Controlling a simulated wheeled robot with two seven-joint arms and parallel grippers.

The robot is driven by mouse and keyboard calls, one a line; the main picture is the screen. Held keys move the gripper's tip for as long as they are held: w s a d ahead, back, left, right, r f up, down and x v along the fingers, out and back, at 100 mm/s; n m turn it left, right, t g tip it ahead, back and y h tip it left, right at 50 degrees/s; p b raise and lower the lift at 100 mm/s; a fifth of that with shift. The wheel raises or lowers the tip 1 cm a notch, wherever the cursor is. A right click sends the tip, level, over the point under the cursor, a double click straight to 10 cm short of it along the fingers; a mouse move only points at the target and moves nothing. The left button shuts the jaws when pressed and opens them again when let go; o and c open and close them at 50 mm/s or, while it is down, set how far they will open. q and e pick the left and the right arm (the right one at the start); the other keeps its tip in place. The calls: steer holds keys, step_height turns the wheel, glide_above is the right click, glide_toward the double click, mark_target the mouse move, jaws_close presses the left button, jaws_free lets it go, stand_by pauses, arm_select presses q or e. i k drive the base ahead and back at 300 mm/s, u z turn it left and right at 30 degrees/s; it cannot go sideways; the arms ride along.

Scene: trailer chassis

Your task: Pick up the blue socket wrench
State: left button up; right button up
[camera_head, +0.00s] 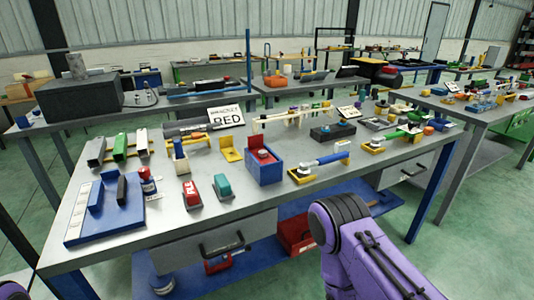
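A tool with a blue handle (333,157), which looks like the blue socket wrench, lies across yellow supports (303,175) on the grey workbench (160,222). Its right end is close to the upright yellow support, and its left end reaches toward the yellow block with a dark part on it. Small details of its head are too small to tell. Neither gripper shows in the head view. A purple link of my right arm stands at the bottom right, in front of the bench, and a small purple piece of my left arm shows in the bottom left corner.
A blue box (264,167) stands left of the wrench, with a yellow bracket (230,149) beyond. Red (192,194) and green (222,187) items lie on the bench's front part. A blue tray (110,212) fills the left end. Yellow-green tools (398,135) lie at right.

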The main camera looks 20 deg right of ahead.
mark_target(324, 164)
steer(key=u, duration=3)
steer(key=k, duration=2.1)
steer(key=z, duration=1)
